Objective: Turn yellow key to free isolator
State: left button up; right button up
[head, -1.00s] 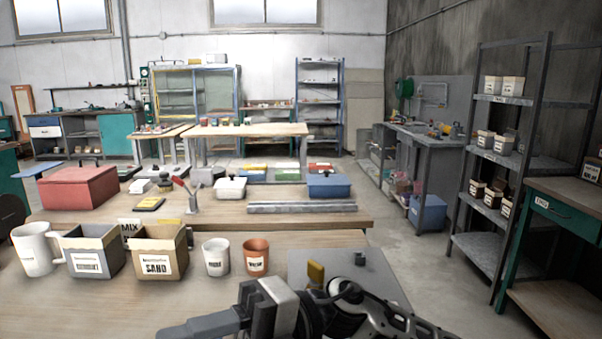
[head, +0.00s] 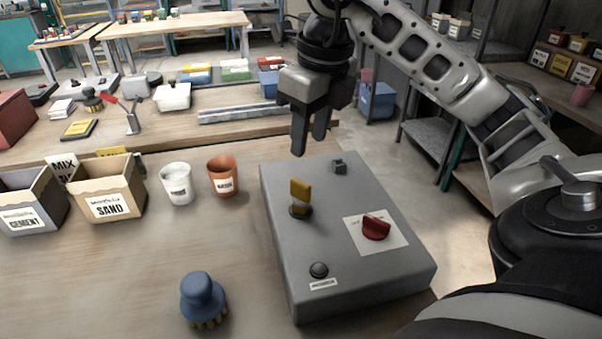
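The yellow key (head: 300,191) stands upright in a round dark lock on top of a grey box (head: 345,265), on the near wooden bench. A red rotary knob (head: 376,227), likely the isolator, sits on a white plate (head: 396,240) to the right of the key. My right gripper (head: 311,147) hangs above the far edge of the box, fingers pointing down with a gap between them. It is open and empty, apart from the key, above and behind it in the picture. My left gripper is not in view.
A black button (head: 319,269) and a small dark block (head: 340,166) are also on the box. A blue knobbed brush (head: 203,298) stands left of it. An orange cup (head: 223,176), a white cup (head: 177,184) and a sand box (head: 107,190) stand further left.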

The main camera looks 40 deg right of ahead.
aim_at(301, 182)
jog(key=f, duration=0.3)
jog(key=w+f, duration=0.1)
jog(key=f, duration=0.3)
jog(key=f+b, duration=0.1)
jog(key=f, duration=0.3)
jog(key=shift+w+a+f, duration=0.1)
jog(key=shift+w+a, duration=0.05)
jog(key=shift+w, duration=0.25)
